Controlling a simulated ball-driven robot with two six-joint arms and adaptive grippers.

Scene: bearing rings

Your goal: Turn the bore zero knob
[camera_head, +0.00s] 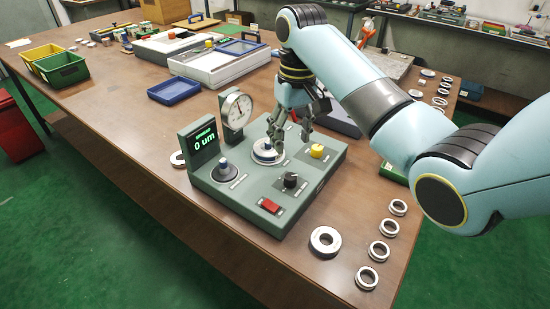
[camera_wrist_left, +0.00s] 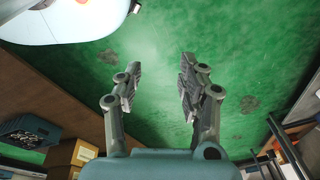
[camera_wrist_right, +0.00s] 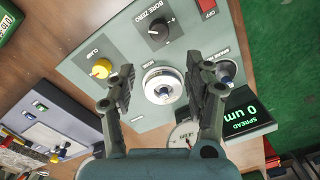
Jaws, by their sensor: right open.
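The bore zero knob (camera_head: 290,180) is a black knob on the front of the grey-green gauge box (camera_head: 225,190). In the right wrist view the knob (camera_wrist_right: 158,30) sits under the "BORE ZERO" label, with plus and minus marks beside it. My right gripper (camera_head: 290,137) is open and empty above the box, over the round metal bore seat (camera_head: 266,152), behind the knob. In the right wrist view its fingers (camera_wrist_right: 158,85) stand either side of the seat, with the knob beyond the tips. My left gripper (camera_wrist_left: 159,72) is open and empty above the green floor.
The box also carries a yellow clamp knob (camera_head: 317,151), a red switch (camera_head: 270,206), a dial gauge (camera_head: 236,110), a display (camera_head: 203,141) reading 0 um and a black-topped post (camera_head: 223,168). Several metal rings (camera_head: 325,242) lie to the right. Trays stand behind.

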